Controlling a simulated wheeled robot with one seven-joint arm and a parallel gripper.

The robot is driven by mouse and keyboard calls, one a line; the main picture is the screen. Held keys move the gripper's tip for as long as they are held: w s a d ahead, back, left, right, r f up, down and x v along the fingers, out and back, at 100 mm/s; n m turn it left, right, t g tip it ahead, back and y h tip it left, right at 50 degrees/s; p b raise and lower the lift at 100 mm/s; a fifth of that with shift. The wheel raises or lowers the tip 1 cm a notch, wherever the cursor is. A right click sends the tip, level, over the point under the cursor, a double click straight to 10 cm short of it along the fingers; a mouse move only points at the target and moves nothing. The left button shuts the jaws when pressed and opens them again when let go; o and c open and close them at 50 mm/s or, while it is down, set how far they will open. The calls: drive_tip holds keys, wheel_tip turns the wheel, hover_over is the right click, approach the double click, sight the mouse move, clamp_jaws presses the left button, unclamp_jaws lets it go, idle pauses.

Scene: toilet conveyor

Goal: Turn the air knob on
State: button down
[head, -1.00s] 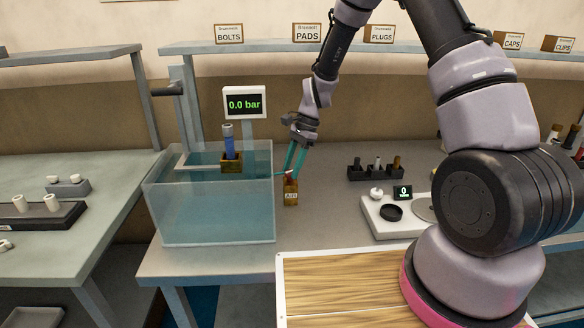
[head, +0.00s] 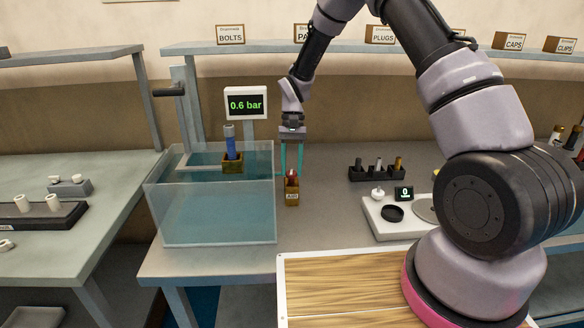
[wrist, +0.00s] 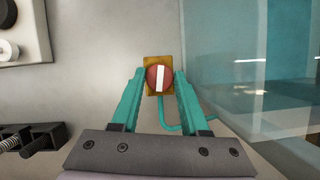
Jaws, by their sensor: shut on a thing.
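The air knob (wrist: 153,78) is a red round knob with a white stripe, on top of a small brown box labelled AIR (head: 292,196). The knob also shows in the head view (head: 291,178). My gripper (wrist: 158,75) points down with its teal fingers on either side of the knob, and it is shut on it. In the wrist view the white stripe runs nearly up and down the picture. The pressure display (head: 245,104) behind the tank reads 0.6 bar.
A clear water tank (head: 210,215) stands just left of the AIR box, with a blue cylinder (head: 230,145) in a holder over it. A teal hose (wrist: 175,128) runs from the box. A scale (head: 400,225) and a black rack (head: 376,173) are to the right.

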drive_tip(key=shift+n+h, duration=0.3)
drive_tip(key=shift+n, duration=0.6)
drive_tip(key=shift+c, duration=2.2)
unclamp_jaws()
drive_tip(key=shift+w+r, duration=0.1)
drive_tip(key=v, duration=1)
drive_tip(key=shift+r, duration=0.3)
drive_tip(key=shift+w, duration=0.15)
